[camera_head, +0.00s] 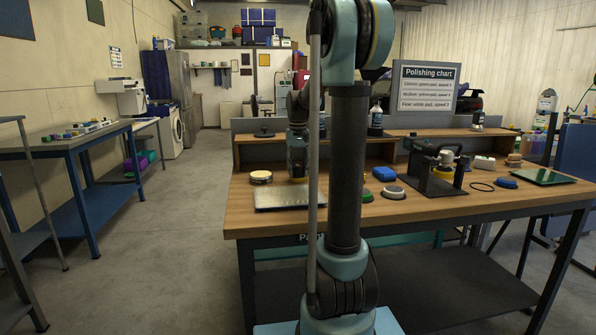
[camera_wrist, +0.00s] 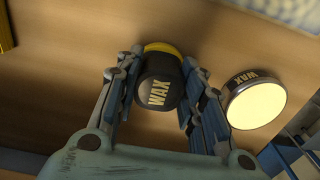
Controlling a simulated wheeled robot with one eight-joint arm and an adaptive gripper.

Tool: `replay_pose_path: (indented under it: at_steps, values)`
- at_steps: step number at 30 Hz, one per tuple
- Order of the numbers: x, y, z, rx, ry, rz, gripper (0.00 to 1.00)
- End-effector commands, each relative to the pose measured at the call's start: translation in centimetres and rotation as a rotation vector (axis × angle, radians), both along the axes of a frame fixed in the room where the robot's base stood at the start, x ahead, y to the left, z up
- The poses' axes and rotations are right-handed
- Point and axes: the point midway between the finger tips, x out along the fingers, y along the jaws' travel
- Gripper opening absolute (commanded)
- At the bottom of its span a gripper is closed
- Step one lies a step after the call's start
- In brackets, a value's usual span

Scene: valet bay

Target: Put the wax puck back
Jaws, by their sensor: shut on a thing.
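In the wrist view, the wax puck (camera_wrist: 157,88) is a black round-topped piece marked WAX, with a yellow edge showing at its far side. My gripper (camera_wrist: 157,70) has its fingers on both sides of it and is shut on it. A round tin (camera_wrist: 256,104) with a cream top and a dark side marked WAX stands just right of the fingers, apart from them. In the head view the tin (camera_head: 261,177) is on the left of the wooden workbench (camera_head: 425,207). My gripper (camera_head: 298,172) is right of it, low over the bench; the puck is not clear there.
A metal plate (camera_head: 285,197) lies at the bench's front left. A blue block (camera_head: 384,173), a pale-topped puck (camera_head: 393,192) and a dark stand (camera_head: 437,177) are to the right. A raised shelf (camera_head: 262,139) runs along the back. My arm hides the middle of the bench.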

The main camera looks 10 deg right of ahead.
Motion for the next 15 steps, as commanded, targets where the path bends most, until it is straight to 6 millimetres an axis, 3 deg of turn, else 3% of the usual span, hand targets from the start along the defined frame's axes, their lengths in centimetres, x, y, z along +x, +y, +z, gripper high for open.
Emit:
replay_pose_path:
  at_steps: [8, 9, 10, 11, 15]
  values:
    - [0.01, -0.04, -0.16, 0.0, 0.0, -0.001, 0.13]
    - [0.01, -0.05, -0.13, 0.0, 0.0, -0.001, 0.45]
    - [0.01, -0.06, -0.12, 0.0, 0.0, -0.001, 0.52]
    - [0.01, -0.07, -0.12, 0.0, 0.0, -0.001, 0.56]
    - [0.01, -0.1, -0.11, 0.0, 0.0, -0.001, 0.56]
